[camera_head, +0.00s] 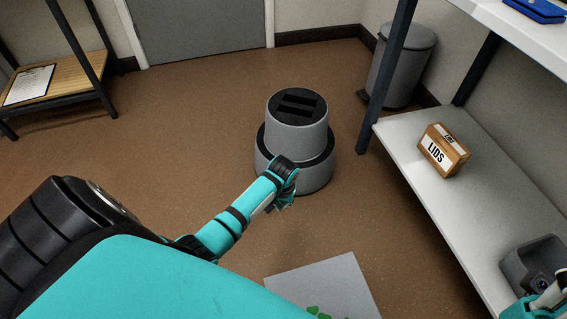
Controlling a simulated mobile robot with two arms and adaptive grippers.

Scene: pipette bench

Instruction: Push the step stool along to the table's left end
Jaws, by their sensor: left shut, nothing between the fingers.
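The step stool (296,128) is a round, two-tiered grey stool with black bands and a black top with slots. It stands upright on the brown floor in the middle of the view. My left gripper (286,203) is shut and empty, low in front of the stool's near side and overlapping its base in the picture; I cannot tell if they touch. The table is at the right, with a white top (500,22), dark legs and a white lower shelf (410,150). At the bottom right corner only part of my right arm end (545,303) shows; its fingers are unclear.
A grey pedal bin (402,68) stands behind the table's far leg (378,95). A LIDS box (443,150) and a dark grey device (537,266) are on the lower shelf. A grey sheet with green marks (325,283) lies in front. Floor left of the stool is clear.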

